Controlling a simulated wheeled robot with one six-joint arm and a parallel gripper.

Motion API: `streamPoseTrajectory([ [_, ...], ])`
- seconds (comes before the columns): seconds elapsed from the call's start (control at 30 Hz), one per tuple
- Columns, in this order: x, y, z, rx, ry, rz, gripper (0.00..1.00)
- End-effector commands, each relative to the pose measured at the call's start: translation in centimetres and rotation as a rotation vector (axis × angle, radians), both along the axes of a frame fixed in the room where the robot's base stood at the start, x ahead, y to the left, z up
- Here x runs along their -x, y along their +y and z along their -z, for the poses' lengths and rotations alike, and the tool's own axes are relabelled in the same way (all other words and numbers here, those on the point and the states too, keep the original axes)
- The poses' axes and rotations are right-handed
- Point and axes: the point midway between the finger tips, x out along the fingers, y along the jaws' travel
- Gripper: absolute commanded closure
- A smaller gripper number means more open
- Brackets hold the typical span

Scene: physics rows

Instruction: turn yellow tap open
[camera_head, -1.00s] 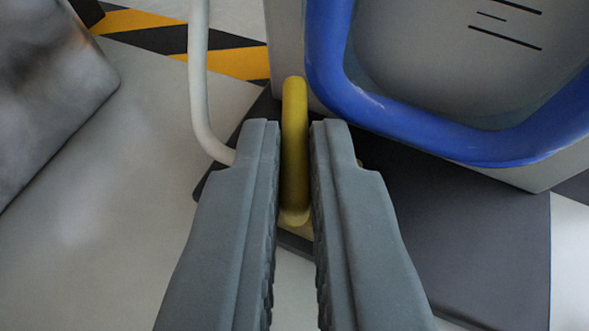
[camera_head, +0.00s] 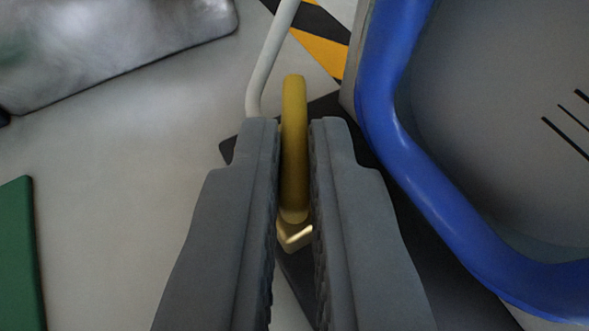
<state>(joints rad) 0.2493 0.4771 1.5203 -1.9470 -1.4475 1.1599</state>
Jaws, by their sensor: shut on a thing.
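The yellow tap handle (camera_head: 294,140) stands edge-on between the two fingers of my gripper (camera_head: 295,135) in the middle of the view. My gripper is shut on it, with a finger on each side. The handle's upper end sticks out beyond the fingertips. A brass-coloured fitting (camera_head: 294,235) shows just below the handle, between the fingers. The rest of the tap body is hidden by the fingers.
A thick blue rim (camera_head: 400,130) around a grey panel (camera_head: 500,110) stands close on the right. A pale pipe (camera_head: 268,60) rises behind the left finger. A blurred metallic block (camera_head: 110,45) is upper left, a green piece (camera_head: 18,250) far left. Pale floor lies between.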

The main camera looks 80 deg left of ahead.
Motion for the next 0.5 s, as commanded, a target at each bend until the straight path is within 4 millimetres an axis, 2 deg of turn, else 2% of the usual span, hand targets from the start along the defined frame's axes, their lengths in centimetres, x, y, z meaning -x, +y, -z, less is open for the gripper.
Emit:
streamPoseTrajectory([
  [0.43,-0.08,0.02,-0.13,0.0,-0.002,-0.007,1.0],
  [0.47,-0.08,0.02,-0.13,0.0,-0.002,-0.007,0.88],
  [0.5,-0.08,0.02,-0.13,0.0,-0.002,-0.007,0.8],
])
